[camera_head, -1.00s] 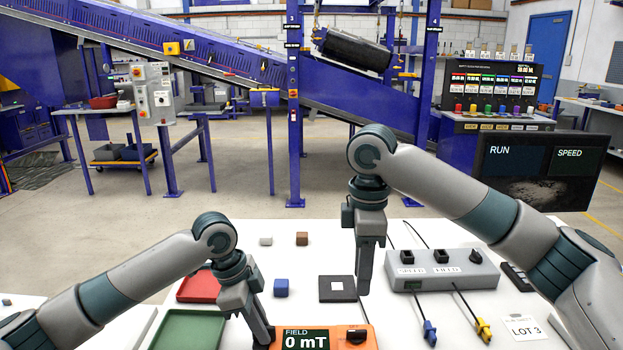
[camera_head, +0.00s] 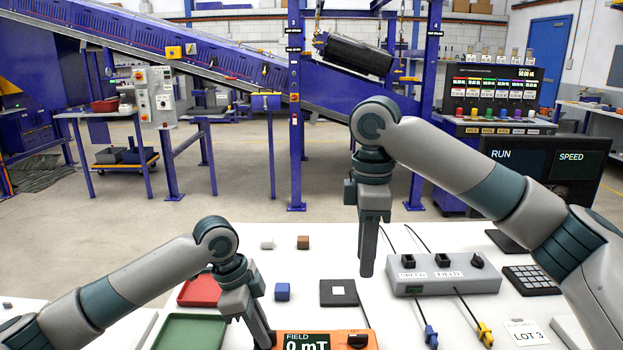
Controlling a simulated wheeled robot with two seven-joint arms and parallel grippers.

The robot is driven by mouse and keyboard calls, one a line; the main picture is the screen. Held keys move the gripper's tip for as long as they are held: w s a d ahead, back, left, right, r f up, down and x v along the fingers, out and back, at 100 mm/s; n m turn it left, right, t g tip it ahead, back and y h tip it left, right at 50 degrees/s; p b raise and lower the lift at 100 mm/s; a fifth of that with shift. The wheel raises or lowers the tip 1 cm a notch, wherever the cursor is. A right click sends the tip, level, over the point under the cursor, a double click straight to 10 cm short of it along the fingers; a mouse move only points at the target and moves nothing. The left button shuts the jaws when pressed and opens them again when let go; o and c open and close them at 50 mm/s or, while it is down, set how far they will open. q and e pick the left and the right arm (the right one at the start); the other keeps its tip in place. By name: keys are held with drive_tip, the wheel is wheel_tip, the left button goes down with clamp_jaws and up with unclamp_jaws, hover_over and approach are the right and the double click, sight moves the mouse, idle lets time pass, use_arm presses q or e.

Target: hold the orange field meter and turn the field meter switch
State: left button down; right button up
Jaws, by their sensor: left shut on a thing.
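The orange field meter (camera_head: 338,335) lies at the near edge of the white table, cut off by the bottom of the picture. Its display reads 0 mT. The field meter switch (camera_head: 357,340) is a black knob on its right part. My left gripper (camera_head: 268,339) is shut on the meter's left end. My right gripper (camera_head: 367,268) hangs pointing down above the table, beyond the meter and apart from the switch. Its fingers look close together, but I cannot tell if they are fully shut.
A grey control box (camera_head: 445,284) with black knobs stands to the right of my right gripper. A keypad (camera_head: 531,280) and monitor (camera_head: 560,165) are at right.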

use_arm(q)
drive_tip(key=c, duration=1.7)
unclamp_jaws()
drive_tip(key=shift+r, duration=0.1)
drive_tip(key=v, duration=1.1)
drive_tip(key=shift+a+r, duration=0.1)
drive_tip(key=shift+r, duration=0.3)
drive_tip(key=shift+r, duration=0.1)
wheel_tip(320, 180, up, 8)
drive_tip(key=p, duration=0.9)
drive_tip(key=shift+p, duration=0.35)
